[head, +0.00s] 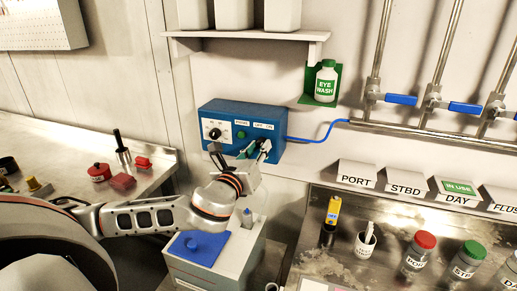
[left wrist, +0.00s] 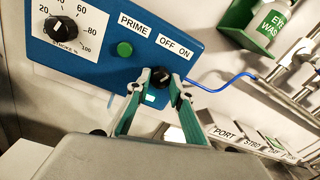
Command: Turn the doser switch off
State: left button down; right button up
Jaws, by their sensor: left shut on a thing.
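The doser is a blue box (head: 228,117) on the wall, with its panel (left wrist: 199,44) filling the upper part of the left wrist view. The doser switch is a black knob (left wrist: 160,77) under the OFF and ON labels. My left gripper (left wrist: 161,80) has one finger on each side of the knob and is shut on it. In the head view my left gripper (head: 254,150) is at the box's lower right and hides the knob. I cannot tell which label the knob points to. My right gripper is not in view.
A green PRIME button (left wrist: 124,48) and a stroke dial (left wrist: 61,28) sit left of the switch. A blue tube (head: 318,138) leaves the box's right side. An eye wash bottle (head: 325,82) hangs above right. A grey box (head: 237,253) stands below my gripper.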

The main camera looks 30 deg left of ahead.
pick_arm(q)
jog(key=shift+n, duration=0.3)
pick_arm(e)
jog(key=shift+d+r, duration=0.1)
pick_arm(q)
jog(key=n+p, duration=0.1)
jog(key=n, duration=0.2)
jog(key=n+p, duration=0.1)
jog(key=n, duration=0.2)
jog(key=shift+n, duration=0.3)
jog(key=n, duration=0.3)
jog(key=shift+n, duration=0.9)
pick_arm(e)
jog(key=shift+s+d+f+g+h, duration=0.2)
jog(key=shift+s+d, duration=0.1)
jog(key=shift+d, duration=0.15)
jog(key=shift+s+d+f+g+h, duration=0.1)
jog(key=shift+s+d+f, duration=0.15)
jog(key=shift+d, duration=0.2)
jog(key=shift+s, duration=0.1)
pick_arm(q)
jog(key=c, duration=1.8)
grip_release()
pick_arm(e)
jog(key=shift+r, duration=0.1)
